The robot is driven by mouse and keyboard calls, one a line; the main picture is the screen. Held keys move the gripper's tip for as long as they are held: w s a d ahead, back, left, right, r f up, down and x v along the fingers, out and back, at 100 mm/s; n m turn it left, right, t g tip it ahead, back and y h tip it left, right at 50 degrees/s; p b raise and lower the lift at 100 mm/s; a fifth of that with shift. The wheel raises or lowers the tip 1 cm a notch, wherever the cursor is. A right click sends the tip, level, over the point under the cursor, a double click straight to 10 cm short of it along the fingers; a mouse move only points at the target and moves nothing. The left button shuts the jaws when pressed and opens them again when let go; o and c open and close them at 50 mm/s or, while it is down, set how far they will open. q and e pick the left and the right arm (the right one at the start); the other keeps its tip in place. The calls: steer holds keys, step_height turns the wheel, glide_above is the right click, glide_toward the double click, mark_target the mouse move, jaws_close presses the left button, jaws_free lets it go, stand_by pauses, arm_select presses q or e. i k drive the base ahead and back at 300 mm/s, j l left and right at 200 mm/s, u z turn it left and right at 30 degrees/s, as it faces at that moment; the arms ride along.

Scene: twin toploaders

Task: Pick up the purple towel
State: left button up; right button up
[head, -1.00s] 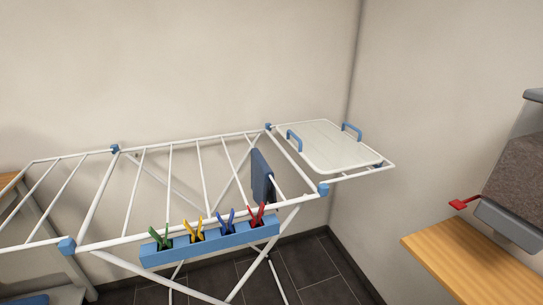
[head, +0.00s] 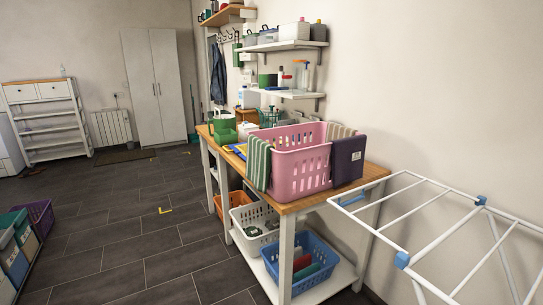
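A dark purple towel (head: 347,160) hangs over the right side of the pink laundry basket (head: 300,176), with a small white label on it. The basket stands upright on the wooden top of a white table (head: 294,207). A green-and-white striped towel (head: 258,163) hangs over the basket's left side. Another striped cloth (head: 339,131) shows at its back rim. Neither of my grippers shows in the head view.
A white drying rack (head: 440,222) with blue joints stands close at the right. White and blue baskets (head: 303,262) sit on the table's lower shelf. Wall shelves (head: 284,46) hang above the table. The dark tiled floor (head: 130,225) at the left is mostly clear.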

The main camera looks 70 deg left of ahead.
mark_target(347, 154)
steer(key=u, duration=1.8)
steer(key=k+l+z, duration=0.15)
steer(key=z, duration=1.2)
steer(key=u, duration=1.45)
steer(key=i+j, duration=0.1)
steer(key=j, duration=0.2)
steer(key=i+j, duration=0.15)
steer(key=j, duration=0.15)
steer(key=i+j, duration=0.1)
steer(key=j, duration=0.2)
steer(key=i+j, duration=0.15)
steer(key=j, duration=0.15)
steer(key=z, duration=0.05)
